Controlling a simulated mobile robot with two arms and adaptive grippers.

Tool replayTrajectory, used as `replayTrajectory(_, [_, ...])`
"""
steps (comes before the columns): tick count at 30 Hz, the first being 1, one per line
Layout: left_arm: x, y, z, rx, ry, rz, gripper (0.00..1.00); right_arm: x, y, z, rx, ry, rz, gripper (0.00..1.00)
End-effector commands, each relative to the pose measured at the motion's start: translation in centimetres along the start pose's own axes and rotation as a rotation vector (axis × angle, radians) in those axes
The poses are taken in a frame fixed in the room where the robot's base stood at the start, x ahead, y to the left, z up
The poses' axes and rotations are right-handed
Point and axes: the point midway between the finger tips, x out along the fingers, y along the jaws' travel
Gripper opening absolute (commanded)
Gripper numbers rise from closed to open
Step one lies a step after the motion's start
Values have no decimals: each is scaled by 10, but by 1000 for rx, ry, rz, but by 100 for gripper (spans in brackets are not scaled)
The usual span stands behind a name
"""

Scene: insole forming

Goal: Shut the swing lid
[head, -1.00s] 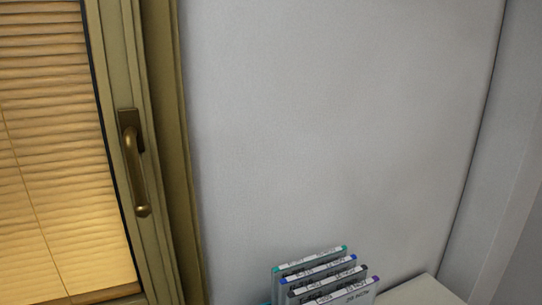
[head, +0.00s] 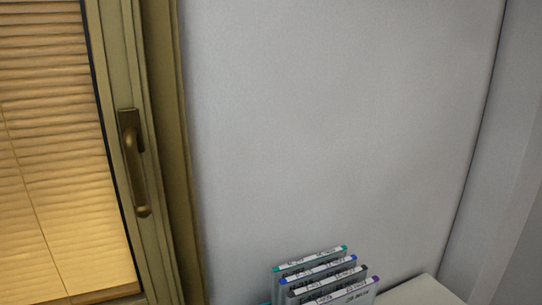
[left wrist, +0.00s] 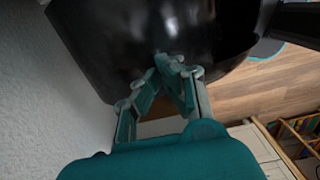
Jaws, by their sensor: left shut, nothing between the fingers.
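A large glossy black curved surface (left wrist: 110,35) fills the top of the left wrist view; it may be the swing lid, but too little of it shows to be sure. My left gripper (left wrist: 168,66) is shut and empty, with its fingertips close together in front of the black surface. I cannot tell whether they touch it. The head view shows neither the lid nor a gripper. My right gripper is in no view.
The head view shows a window with blinds (head: 60,170), its handle (head: 133,165), a bare wall (head: 330,130), several upright folders (head: 325,278) and a pale surface (head: 420,292). A white wall (left wrist: 45,110) and wooden floor (left wrist: 250,92) show in the left wrist view.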

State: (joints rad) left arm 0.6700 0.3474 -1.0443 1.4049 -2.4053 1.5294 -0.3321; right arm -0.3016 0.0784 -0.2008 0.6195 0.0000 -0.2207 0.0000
Motion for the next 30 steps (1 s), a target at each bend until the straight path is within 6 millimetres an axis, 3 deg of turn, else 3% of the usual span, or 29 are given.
replayTrajectory(30, [36, 0, 0, 0, 1, 0, 0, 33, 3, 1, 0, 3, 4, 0])
